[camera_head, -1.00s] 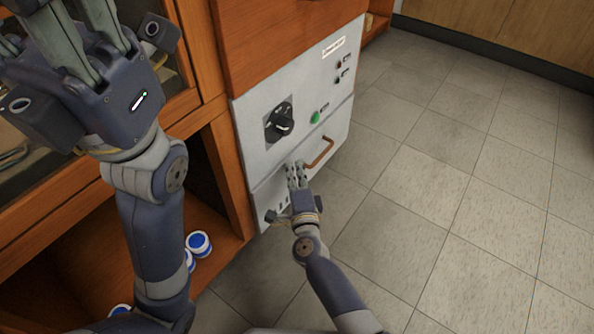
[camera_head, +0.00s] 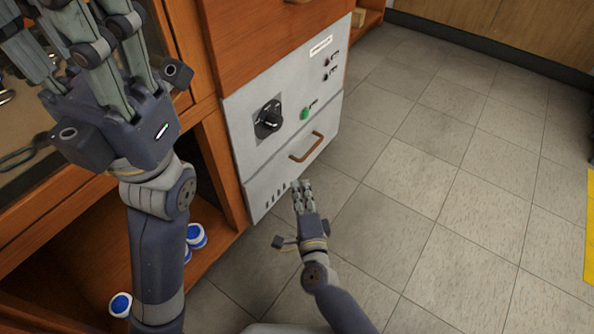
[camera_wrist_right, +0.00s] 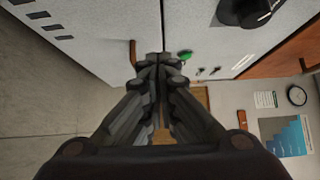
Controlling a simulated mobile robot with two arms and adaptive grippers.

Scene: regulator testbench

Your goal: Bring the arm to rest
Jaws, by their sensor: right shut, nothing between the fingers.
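My right gripper (camera_head: 302,184) is shut and empty. It hangs in front of the lower part of the grey testbench panel (camera_head: 240,150), below the brown drawer handle (camera_head: 306,147) and apart from it. In the right wrist view its fingers (camera_wrist_right: 160,62) are together, with the panel behind them. My left gripper (camera_head: 85,25) is large in the upper left of the head view, in front of the wooden cabinet. Its fingertips are cut off by the frame edge, so I cannot tell how far it is open.
The panel carries a black dial (camera_head: 268,118) and a green button (camera_head: 304,113). Blue-and-white rolls (camera_head: 196,236) lie on the lower shelf of the wooden cabinet (camera_head: 207,130). The tiled floor (camera_head: 430,200) to the right is clear. A yellow strip (camera_head: 590,235) shows at the right edge.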

